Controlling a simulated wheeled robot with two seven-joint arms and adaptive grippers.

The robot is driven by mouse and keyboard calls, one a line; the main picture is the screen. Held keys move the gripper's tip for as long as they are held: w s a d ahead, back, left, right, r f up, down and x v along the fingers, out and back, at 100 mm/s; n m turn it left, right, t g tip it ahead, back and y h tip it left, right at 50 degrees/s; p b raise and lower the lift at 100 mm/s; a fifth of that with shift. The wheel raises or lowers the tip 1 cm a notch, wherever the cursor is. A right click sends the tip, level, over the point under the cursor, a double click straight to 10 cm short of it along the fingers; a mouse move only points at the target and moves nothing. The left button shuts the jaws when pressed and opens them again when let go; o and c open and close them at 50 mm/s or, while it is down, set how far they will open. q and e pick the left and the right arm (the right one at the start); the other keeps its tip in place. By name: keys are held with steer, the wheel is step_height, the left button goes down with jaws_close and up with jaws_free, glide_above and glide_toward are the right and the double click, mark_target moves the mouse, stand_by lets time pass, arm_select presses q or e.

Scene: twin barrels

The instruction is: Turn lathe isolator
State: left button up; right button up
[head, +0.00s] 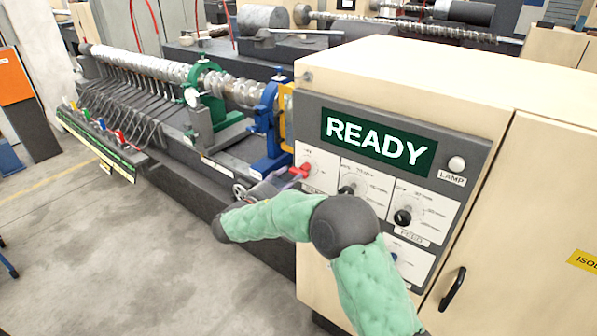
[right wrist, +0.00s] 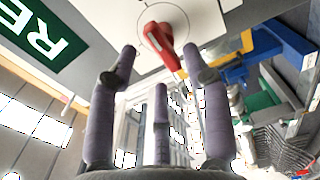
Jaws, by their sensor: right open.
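A red rotary handle (head: 302,170) sits on a white dial plate at the left of the lathe's grey control panel (head: 310,112). In the right wrist view the red handle (right wrist: 160,42) shows large, tilted on its round white dial. My right gripper (head: 284,181) is just in front of the handle, reaching in from the lower right. Its purple fingers are spread, with the handle between and beyond the upper fingertips. I see no clear contact. A yellow label (head: 584,262) reading "ISOL" is cut off at the right edge. My left gripper is not in view.
A green "READY" display (head: 377,138) is lit above the dials. A lamp (head: 456,164) and a black knob (head: 403,217) are to the right. A blue steady rest (head: 268,128) and the lathe bed stand left of the panel. The floor (head: 110,240) at left is clear.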

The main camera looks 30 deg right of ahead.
mark_target(296, 173)
steer(key=shift+x, duration=2.5)
jaws_close()
